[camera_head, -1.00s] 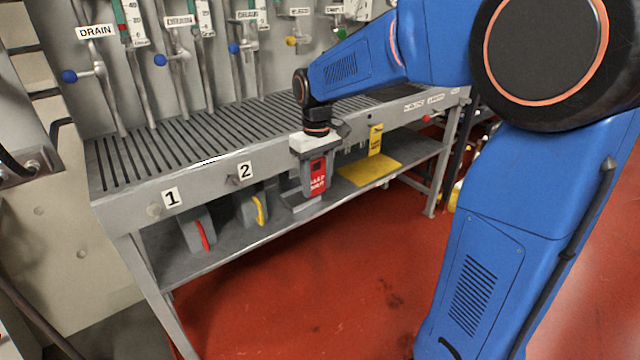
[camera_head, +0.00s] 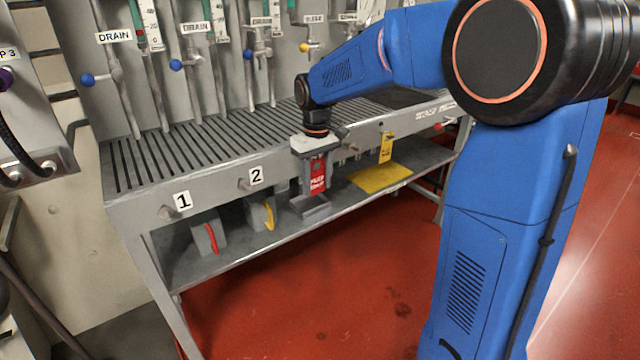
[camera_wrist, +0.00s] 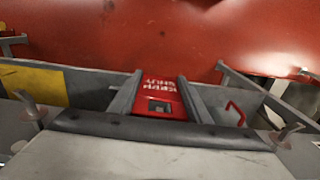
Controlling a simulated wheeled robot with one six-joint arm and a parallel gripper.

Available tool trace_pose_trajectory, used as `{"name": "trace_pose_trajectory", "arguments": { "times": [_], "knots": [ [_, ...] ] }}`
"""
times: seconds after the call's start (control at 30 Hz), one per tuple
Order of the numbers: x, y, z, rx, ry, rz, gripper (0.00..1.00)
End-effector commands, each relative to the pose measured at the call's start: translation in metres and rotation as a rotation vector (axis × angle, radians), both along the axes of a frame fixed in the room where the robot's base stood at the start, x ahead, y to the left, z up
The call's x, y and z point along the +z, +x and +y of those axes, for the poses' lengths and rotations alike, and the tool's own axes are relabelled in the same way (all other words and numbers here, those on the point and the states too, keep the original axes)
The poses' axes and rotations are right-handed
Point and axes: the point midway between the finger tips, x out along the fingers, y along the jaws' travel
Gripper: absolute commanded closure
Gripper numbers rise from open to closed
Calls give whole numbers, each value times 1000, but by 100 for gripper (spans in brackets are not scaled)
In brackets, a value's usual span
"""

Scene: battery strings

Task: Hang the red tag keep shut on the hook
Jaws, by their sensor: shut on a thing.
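My gripper (camera_head: 316,188) is shut on the red tag (camera_head: 318,172), which has white lettering and hangs upright below my wrist, in front of the bench edge. In the wrist view the red tag (camera_wrist: 160,97) sits between the two grey fingers, and its lettering reads "KEEP SHUT". A dark slot shows near its end. Bench-edge hooks stick out at label 1 (camera_head: 168,212) and at label 2 (camera_head: 245,184). In the wrist view one hook (camera_wrist: 30,105) is left of the gripper and another (camera_wrist: 290,132) right of it. The tag is apart from both hooks.
A yellow tag (camera_head: 386,148) hangs from the bench edge to the right. The lower shelf (camera_head: 225,262) holds grey blocks with a red handle (camera_head: 211,238) and a yellow handle (camera_head: 269,215), and a yellow plate (camera_head: 380,178). Pipes with valves stand behind the slatted bench top. Red floor in front is clear.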

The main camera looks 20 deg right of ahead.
Motion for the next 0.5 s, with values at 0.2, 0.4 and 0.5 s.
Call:
{"name": "trace_pose_trajectory", "arguments": {
  "times": [0.2,0.4,0.5],
  "knots": [
    [0,10,3,0,0,-1,78],
    [-1,19,7,0,0,0,78],
    [-4,23,8,0,0,0,78]
  ]
}}
